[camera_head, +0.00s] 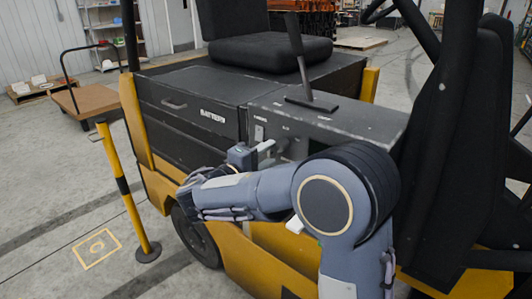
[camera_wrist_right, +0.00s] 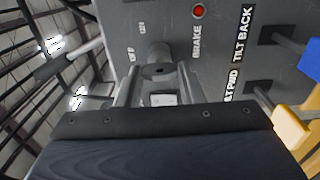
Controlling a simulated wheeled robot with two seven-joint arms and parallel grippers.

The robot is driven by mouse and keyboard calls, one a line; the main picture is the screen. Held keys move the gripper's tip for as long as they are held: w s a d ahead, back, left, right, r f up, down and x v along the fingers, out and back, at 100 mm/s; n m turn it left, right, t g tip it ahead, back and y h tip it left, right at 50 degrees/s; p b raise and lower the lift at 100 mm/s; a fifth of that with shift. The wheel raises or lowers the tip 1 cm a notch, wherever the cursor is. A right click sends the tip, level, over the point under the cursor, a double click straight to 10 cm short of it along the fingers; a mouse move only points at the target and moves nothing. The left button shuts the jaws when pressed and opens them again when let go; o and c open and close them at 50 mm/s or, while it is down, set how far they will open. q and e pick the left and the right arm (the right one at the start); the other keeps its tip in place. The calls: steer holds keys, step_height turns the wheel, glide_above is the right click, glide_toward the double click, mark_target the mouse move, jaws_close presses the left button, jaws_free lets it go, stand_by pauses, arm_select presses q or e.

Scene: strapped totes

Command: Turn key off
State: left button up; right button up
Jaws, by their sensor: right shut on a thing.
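The key switch (camera_wrist_right: 158,55) is a grey cylinder on the dark panel in the right wrist view, beside OFF and ON labels. My right gripper (camera_wrist_right: 159,84) reaches it with one finger on each side and is shut on the key, which is mostly hidden between the fingers. A small pale piece shows between the fingers, and I cannot tell what it is. In the head view my right gripper (camera_head: 271,149) is at the side panel of the yellow and black forklift (camera_head: 230,262). The key's exact angle is unclear. My left gripper is out of view.
A red button (camera_wrist_right: 198,11) marked BRAKE and levers with blue (camera_wrist_right: 310,60) and yellow (camera_wrist_right: 290,128) handles are near the switch. A black lever (camera_head: 299,55) stands above the panel. A yellow post (camera_head: 124,190) and a cart (camera_head: 88,98) stand at left.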

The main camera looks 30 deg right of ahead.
stand_by(0.4)
steer(key=o, duration=1)
steer(key=shift+a, duration=0.1)
steer(key=v, duration=0.7)
steer(key=shift+s+a+b, duration=0.15)
steer(key=shift+a+b, duration=0.15)
steer(key=shift+b, duration=0.05)
